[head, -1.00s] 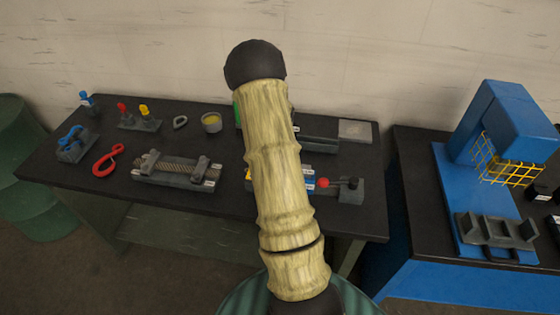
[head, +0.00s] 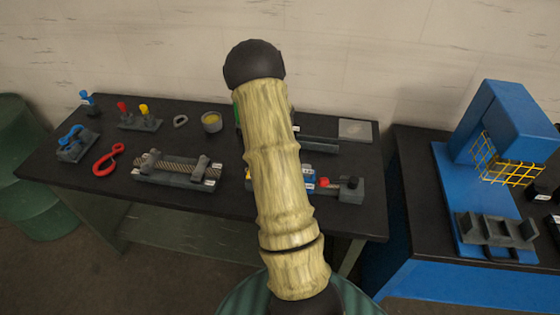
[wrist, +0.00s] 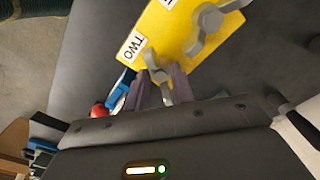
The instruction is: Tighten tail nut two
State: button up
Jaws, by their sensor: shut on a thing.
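In the wrist view a yellow plate (wrist: 180,38) carries a white label reading TWO (wrist: 133,47). A grey nut-like piece (wrist: 155,64) is beside that label, between the fingers of my gripper (wrist: 162,88). My gripper is shut on it. A second, larger grey piece (wrist: 212,26) stands on the yellow plate farther from the fingers. In the head view my arm hides the gripper and most of this fixture. Only a sliver of yellow (head: 247,174) shows left of my arm.
The dark bench (head: 70,185) holds a rope-and-clamp fixture (head: 180,170), a red hook (head: 108,160), a small cup (head: 212,122) and a red knob (head: 324,182) right of my arm. A blue press (head: 500,125) stands on the right bench.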

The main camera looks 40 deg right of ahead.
jog(key=shift+w, duration=0.1)
jog(key=o, duration=0.7)
jog(key=shift+a, duration=0.1)
jog(key=shift+c, duration=0.2)
notch_tip(320, 180, up, 17)
jog(key=b, duration=0.2)
jog(key=shift+r+b, duration=0.2)
jog(key=shift+b, duration=0.1)
